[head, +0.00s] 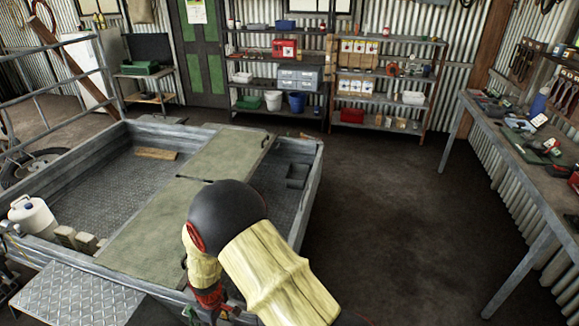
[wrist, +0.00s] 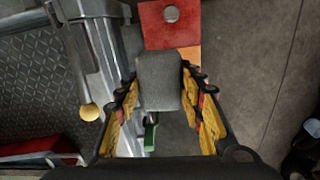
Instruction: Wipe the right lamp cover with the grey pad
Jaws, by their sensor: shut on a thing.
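My gripper (wrist: 159,88) is shut on the grey pad (wrist: 159,68), a rounded block between its yellow-padded fingers in the wrist view. Just beyond the pad is a lamp cover (wrist: 157,32) with a red part and a grey round spot. Its orange part (wrist: 188,54) is partly hidden by the pad. The pad overlaps the cover's near edge in the picture; I cannot tell whether they touch. In the head view my gripper (head: 208,298) is low at the trailer's near right corner, mostly hidden by my arm. The pad and lamp do not show clearly there.
The grey metal trailer (head: 312,185) lies left of and below my arm. A yellow knob (wrist: 89,112) on a metal bar is left of the pad. A white jug (head: 33,217) stands at the trailer's left. A workbench (head: 510,150) is at right; the floor between (head: 390,200) is clear.

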